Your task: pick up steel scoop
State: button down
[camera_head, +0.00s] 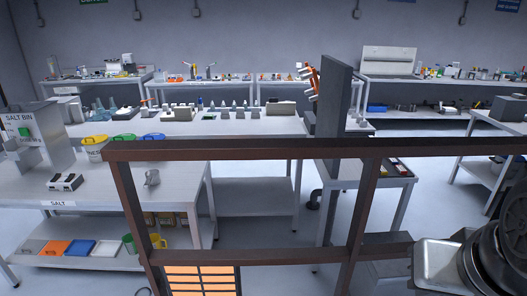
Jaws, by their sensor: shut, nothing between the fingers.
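A small grey metal vessel with a handle (152,177) stands on the near left table (185,183), close to its right end. It may be the steel scoop, but it is too small to tell for sure. No other scoop can be made out. Parts of my arm, dark and grey, show at the lower right corner, far to the right of the vessel. My gripper's fingers are not visible.
A brown rail frame (290,148) crosses the foreground. The salt bin (25,130), lidded tubs (94,146) and a black-and-grey item (65,182) are at left. A tall dark panel (331,98) stands mid-right. The floor between the tables looks clear.

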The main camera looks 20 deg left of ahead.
aim_at(153, 176)
jog(key=u, duration=7.6)
jog(key=k+l+u, duration=0.25)
jog(key=u, duration=0.15)
jog(key=k+l+u, duration=0.1)
jog(key=k+u, duration=0.3)
jog(key=k+l+u, duration=0.1)
jog(key=u, duration=0.25)
jog(key=k+u, duration=0.4)
jog(key=i+j, duration=0.05)
